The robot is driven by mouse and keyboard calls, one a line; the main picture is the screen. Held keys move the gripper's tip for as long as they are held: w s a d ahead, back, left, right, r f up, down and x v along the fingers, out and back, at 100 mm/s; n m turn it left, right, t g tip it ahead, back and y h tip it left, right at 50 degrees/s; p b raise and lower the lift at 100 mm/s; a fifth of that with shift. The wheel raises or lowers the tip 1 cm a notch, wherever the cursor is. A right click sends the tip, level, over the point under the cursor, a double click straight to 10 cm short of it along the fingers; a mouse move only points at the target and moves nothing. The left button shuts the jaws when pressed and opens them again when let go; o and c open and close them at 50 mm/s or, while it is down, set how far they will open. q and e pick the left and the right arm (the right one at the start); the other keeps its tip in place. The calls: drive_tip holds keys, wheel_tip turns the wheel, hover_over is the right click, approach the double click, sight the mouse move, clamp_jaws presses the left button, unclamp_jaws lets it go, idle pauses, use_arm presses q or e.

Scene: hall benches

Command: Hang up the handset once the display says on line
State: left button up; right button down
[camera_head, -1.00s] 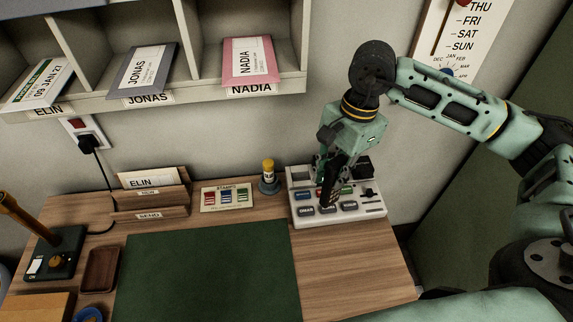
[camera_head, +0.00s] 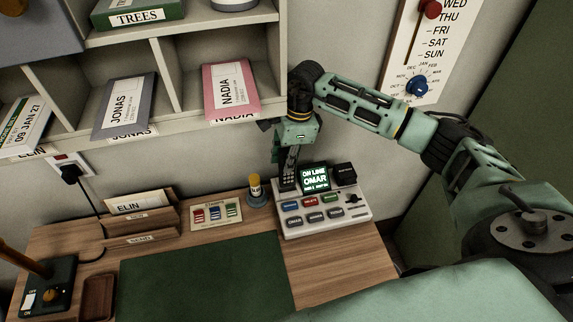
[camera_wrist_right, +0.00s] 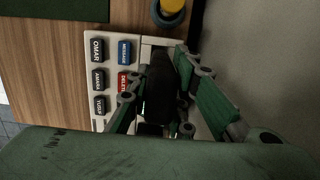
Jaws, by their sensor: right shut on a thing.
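The phone console (camera_head: 365,212) is a white box at the back right of the desk, with blue, red, green and grey keys. Its display (camera_head: 315,178) is lit green and reads ON LINE, OMAR. My right gripper (camera_head: 287,150) is shut on the black handset (camera_head: 289,176), held upright just left of the display. I cannot tell whether the handset's lower end touches the console. In the right wrist view the dark handset (camera_wrist_right: 160,88) lies between the fingers, beside the MESSAGE and DELETE keys. My left gripper is not in view.
A glue-like bottle with a yellow cap (camera_head: 255,187) stands just left of the console. Shelves with the JONAS (camera_head: 125,107) and NADIA (camera_head: 229,88) envelopes overhang the back. A stamp card (camera_head: 216,214) and letter holder (camera_head: 140,222) are farther left. The green mat (camera_head: 205,280) is clear.

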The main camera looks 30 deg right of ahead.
wheel_tip(320, 180, down, 4)
drive_tip(key=shift+r+p, duration=0.2)
drive_tip(key=shift+p, duration=0.7)
drive_tip(key=shift+f, duration=0.25)
drive_tip(key=shift+f+b, duration=0.2)
drive_tip(key=shift+b, duration=0.15)
drive_tip(key=c, duration=1.6)
unclamp_jaws()
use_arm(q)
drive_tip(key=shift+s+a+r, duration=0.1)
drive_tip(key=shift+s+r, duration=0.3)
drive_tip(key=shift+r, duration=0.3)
use_arm(e)
drive_tip(key=shift+o, duration=0.2)
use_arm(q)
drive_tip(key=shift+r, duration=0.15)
use_arm(e)
drive_tip(key=shift+r, duration=0.2)
